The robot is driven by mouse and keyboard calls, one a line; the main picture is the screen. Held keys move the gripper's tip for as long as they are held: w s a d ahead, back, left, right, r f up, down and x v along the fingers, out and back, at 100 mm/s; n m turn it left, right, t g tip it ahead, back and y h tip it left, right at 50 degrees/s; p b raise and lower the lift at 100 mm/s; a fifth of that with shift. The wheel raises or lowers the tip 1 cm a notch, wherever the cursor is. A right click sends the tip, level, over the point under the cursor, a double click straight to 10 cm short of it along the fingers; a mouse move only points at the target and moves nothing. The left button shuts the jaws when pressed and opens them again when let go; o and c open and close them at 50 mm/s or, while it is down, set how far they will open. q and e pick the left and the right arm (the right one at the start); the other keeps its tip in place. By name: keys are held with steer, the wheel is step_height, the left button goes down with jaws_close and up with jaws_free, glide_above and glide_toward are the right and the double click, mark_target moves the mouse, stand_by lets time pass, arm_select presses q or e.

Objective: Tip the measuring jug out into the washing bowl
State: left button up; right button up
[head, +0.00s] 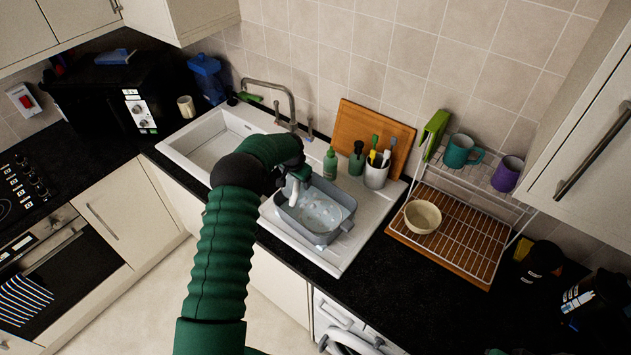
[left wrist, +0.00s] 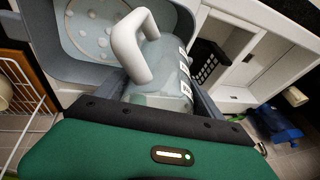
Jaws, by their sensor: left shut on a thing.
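The grey washing bowl (head: 345,197) stands on the sink's white drainer and holds sudsy water. It also shows at the upper left of the left wrist view (left wrist: 82,70). My left gripper (head: 297,176) is at the bowl's back left side, shut on the measuring jug. The jug (left wrist: 168,68) is clear, with a white handle (left wrist: 133,45) and pale printed marks on its side. In the head view only a white part of the jug (head: 294,192) shows below the gripper, over the bowl. Its exact tilt and contents are hard to tell. My right gripper cannot be made out.
The empty sink basin (head: 227,133) and tap (head: 283,95) lie behind and left. A green bottle (head: 330,163) and brush pot (head: 376,173) stand behind the bowl. A wire rack (head: 470,222) with a cream bowl (head: 422,216) is at right.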

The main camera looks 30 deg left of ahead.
arm_select(q)
steer(key=shift+a+r+n+t+h+p, duration=0.35)
steer(key=shift+a+r+h, duration=0.35)
steer(key=shift+a+r, duration=0.25)
steer(key=shift+s+a, duration=0.1)
steer(key=shift+a, duration=0.05)
steer(key=r, duration=0.3)
steer(key=shift+d+h, duration=0.4)
arm_select(e)
steer(key=v, duration=0.3)
steer(key=shift+w+d+r, duration=0.1)
steer(key=shift+w, duration=0.15)
arm_select(q)
steer(key=shift+a, duration=0.1)
